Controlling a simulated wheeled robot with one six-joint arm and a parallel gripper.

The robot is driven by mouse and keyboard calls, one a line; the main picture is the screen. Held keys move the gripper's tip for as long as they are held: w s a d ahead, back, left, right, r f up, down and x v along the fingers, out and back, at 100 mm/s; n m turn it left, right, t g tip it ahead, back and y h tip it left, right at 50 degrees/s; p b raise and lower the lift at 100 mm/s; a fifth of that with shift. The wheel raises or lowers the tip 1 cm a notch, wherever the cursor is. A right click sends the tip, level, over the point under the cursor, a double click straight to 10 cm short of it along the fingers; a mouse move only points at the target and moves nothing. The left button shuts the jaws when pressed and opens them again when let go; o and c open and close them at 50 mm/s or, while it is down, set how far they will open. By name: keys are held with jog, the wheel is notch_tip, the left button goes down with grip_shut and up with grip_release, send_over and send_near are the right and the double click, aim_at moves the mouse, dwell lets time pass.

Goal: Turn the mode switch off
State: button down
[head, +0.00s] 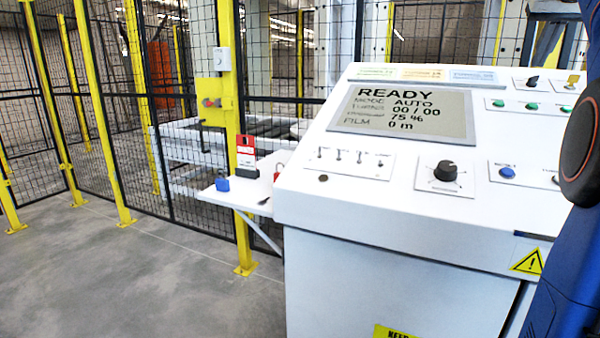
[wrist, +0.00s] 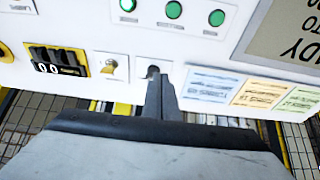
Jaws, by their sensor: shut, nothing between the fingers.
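A small black selector switch (head: 533,81) sits on a white plate at the top of the sloped control panel (head: 400,226), right of the coloured labels. I take it for the mode switch; its lettering is too small to read. The display (head: 402,112) reads READY, MODE AUTO. In the wrist view, which is turned around, my gripper (wrist: 161,85) is shut and empty, its fingertips at the dark switch (wrist: 153,71). The fingers hide part of the switch, so I cannot tell whether they touch it or which way it points.
A yellow key switch (head: 573,81) is close beside it, also in the wrist view (wrist: 113,68), with a counter (wrist: 58,61) beyond. Green buttons (head: 531,106) lie below. A black knob (head: 445,170) and blue button (head: 507,172) are lower. Yellow-posted mesh fencing (head: 100,110) stands behind.

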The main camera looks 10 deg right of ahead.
jog(key=shift+s+a+f+x, duration=0.1)
jog(key=shift+s+x, duration=0.05)
jog(key=shift+x, duration=0.7)
jog(key=shift+s+a+f+x, duration=0.1)
jog(key=shift+f+x, duration=0.05)
jog(key=shift+x, duration=0.7)
jog(key=shift+s+a+f+x, duration=0.1)
jog(key=shift+s+x, duration=0.05)
jog(key=shift+x, duration=0.7)
jog(key=shift+w+d, duration=0.1)
jog(key=shift+d, duration=0.05)
jog(key=shift+s+d, duration=0.4)
jog(key=shift+d, duration=0.1)
jog(key=shift+s+d, duration=0.25)
jog(key=shift+d, duration=0.3)
jog(key=shift+s+f, duration=0.15)
jog(key=shift+s, duration=0.2)
jog(key=w+v, duration=0.1)
jog(key=v, duration=0.5)
jog(key=shift+d+r, duration=0.3)
jog(key=shift+r, duration=0.1)
